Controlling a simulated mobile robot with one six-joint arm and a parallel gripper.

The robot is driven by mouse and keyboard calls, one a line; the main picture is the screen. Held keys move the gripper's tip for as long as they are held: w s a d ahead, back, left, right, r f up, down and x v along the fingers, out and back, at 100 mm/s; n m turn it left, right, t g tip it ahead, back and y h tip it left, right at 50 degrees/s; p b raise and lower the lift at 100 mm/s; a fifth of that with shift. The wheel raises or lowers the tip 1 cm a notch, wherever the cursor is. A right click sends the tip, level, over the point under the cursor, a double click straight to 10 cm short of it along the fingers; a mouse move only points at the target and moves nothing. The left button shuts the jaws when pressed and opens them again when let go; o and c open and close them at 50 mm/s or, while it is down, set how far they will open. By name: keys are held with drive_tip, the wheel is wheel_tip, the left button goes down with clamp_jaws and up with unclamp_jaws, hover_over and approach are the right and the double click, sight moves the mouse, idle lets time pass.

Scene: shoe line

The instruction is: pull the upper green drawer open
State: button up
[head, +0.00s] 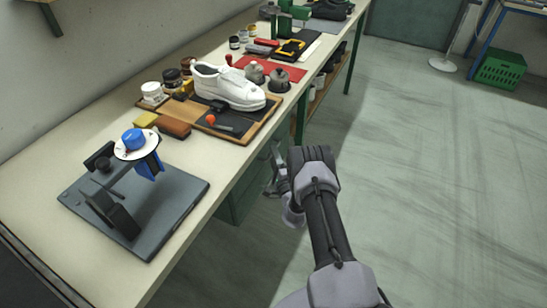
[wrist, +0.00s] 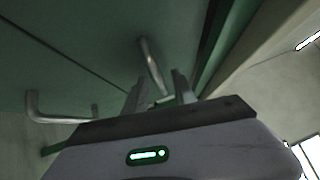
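The green drawer unit (head: 236,203) is under the workbench and partly hidden by the bench edge and my arm. In the wrist view, the upper green drawer (wrist: 105,35) shows its front, with a grey bar handle (wrist: 151,62) near the middle. A seam separates it from the lower drawer (wrist: 30,65), whose bar handle (wrist: 55,119) is at the left. My gripper (wrist: 159,88) is open, its two fingers apart, with the upper handle appearing in line with the gap between them. Contact cannot be told. In the head view my gripper (head: 274,180) is by the drawer front, partly hidden.
The bench top (head: 110,260) carries a dark stand (head: 180,198) with a blue part, a white shoe (head: 228,85) on a board, pots and tools. A bench leg (head: 302,115) stands beyond my gripper. A green crate (head: 500,68) is far off.

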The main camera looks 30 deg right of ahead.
clamp_jaws()
idle(1.4)
